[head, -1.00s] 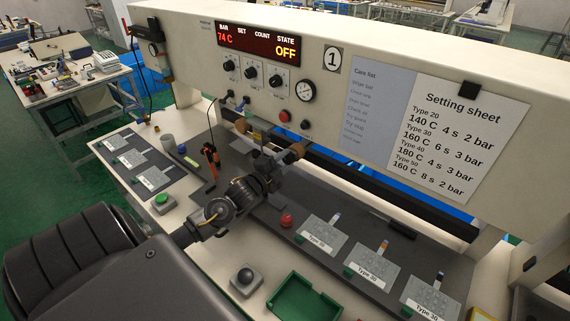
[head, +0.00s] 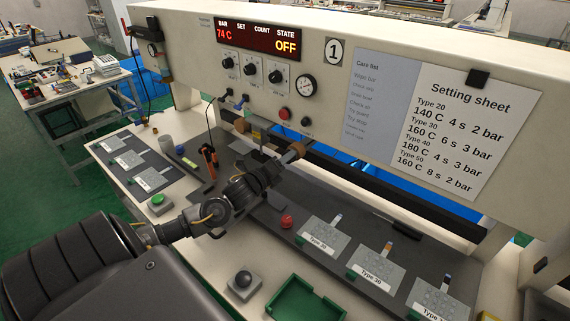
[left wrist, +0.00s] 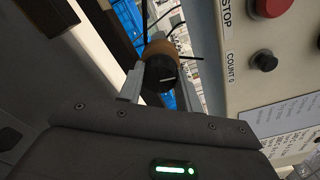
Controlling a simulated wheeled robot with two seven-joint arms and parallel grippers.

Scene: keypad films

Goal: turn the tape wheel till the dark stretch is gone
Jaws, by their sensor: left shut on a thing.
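The tape wheel (left wrist: 162,74) shows in the left wrist view as a dark round knob with a pale line on its face and a brown roll behind it. My left gripper (left wrist: 161,88) has one finger on each side of the knob and is shut on it. In the head view the brown roll (head: 298,148) is at the front of the machine, at the tip of my left gripper (head: 287,158). A second brown roll (head: 242,125) is further left. I cannot make out a dark stretch on the tape. My right gripper is not in view.
The display (head: 258,40) reads 74 C and OFF. The red button (head: 284,113) and gauge (head: 305,86) are above the wheel. Grey keypads (head: 325,233) lie on the dark bench strip, with a green tray (head: 305,302) in front. An orange-handled tool (head: 209,155) stands left of my arm.

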